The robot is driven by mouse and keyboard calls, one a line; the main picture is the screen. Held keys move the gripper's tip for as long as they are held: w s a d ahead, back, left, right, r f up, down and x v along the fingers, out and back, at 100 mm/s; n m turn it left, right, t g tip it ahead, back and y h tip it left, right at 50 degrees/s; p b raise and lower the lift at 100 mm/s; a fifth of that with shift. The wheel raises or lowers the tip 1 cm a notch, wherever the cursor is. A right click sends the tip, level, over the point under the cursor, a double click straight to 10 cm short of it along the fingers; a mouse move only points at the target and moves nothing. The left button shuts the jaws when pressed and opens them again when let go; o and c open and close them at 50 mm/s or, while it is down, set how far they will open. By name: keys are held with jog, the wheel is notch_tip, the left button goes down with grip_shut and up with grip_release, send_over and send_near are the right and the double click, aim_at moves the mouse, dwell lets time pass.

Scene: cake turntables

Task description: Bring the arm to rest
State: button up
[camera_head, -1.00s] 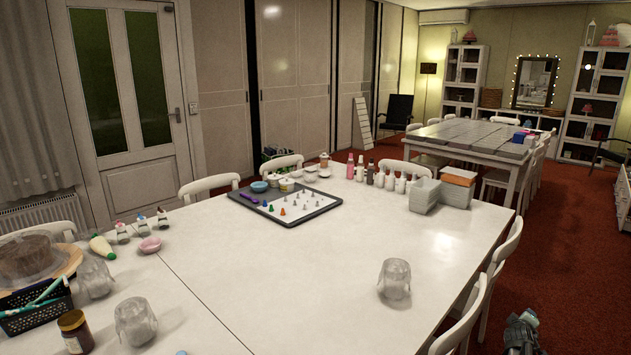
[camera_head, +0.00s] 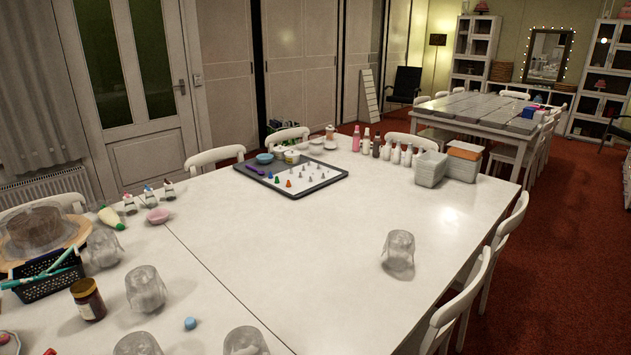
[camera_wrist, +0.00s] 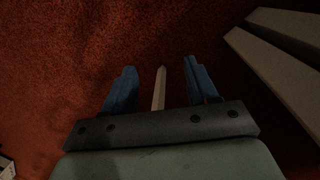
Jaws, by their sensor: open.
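My gripper (camera_wrist: 159,88) shows only in the wrist view, with its two blue fingers apart. I see nothing held between them. It points down over the red carpet (camera_wrist: 60,60), clear of the table. A pale narrow bar, perhaps a chair leg (camera_wrist: 159,90), shows in the gap between the fingers, and I cannot tell how far below it is. My gripper is out of the head view.
The white table (camera_head: 300,240) carries a tray of piping tips (camera_head: 251,172), plastic-wrapped items (camera_head: 398,250), bottles (camera_head: 365,141) and grey containers (camera_head: 430,168). White chairs (camera_head: 465,300) stand along its right edge. Pale beams (camera_wrist: 275,85) lie at right in the wrist view. Carpet at right is open.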

jog(key=s+a+g, duration=0.2)
jog(key=s+a, duration=0.3)
jog(key=s, duration=0.4)
jog(key=s+a+m+g+y, duration=0.1)
jog(key=s+a+g, duration=0.2)
jog(key=s+a, duration=0.3)
jog(key=s+f, duration=0.1)
jog(key=s, duration=0.3)
jog(key=shift+s+a+g+y, duration=0.25)
jog(key=shift+a+g+y, duration=0.05)
